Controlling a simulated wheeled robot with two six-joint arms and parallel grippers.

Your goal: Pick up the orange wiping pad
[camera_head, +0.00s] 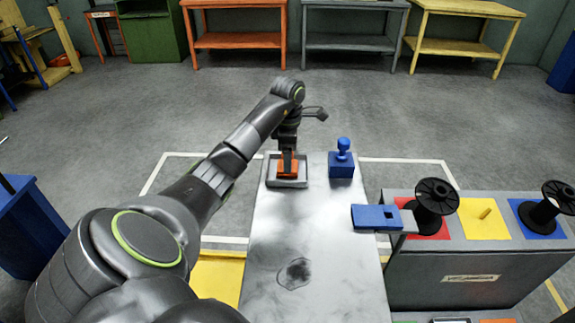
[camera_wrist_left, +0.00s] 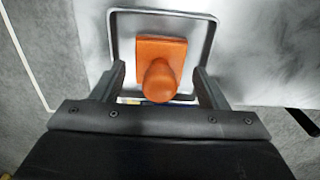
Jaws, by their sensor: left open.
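The orange wiping pad (camera_head: 287,168) sits in a shallow grey tray (camera_head: 288,183) at the far left corner of the metal table. In the left wrist view the pad (camera_wrist_left: 161,50) has a flat square base and a rounded knob, inside the rim of the tray (camera_wrist_left: 213,40). My left gripper (camera_wrist_left: 160,84) is open, with one finger on each side of the knob. No contact between fingers and knob shows. In the head view my left gripper (camera_head: 287,150) hangs over the pad and hides part of it. My right gripper is not in view.
A blue block with a knob (camera_head: 341,165) stands right of the tray. A dark stain (camera_head: 294,273) marks the table (camera_head: 270,235). A blue plate (camera_head: 377,217) juts over the table's right edge beside a grey cabinet (camera_head: 480,262) with black spools (camera_head: 436,196).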

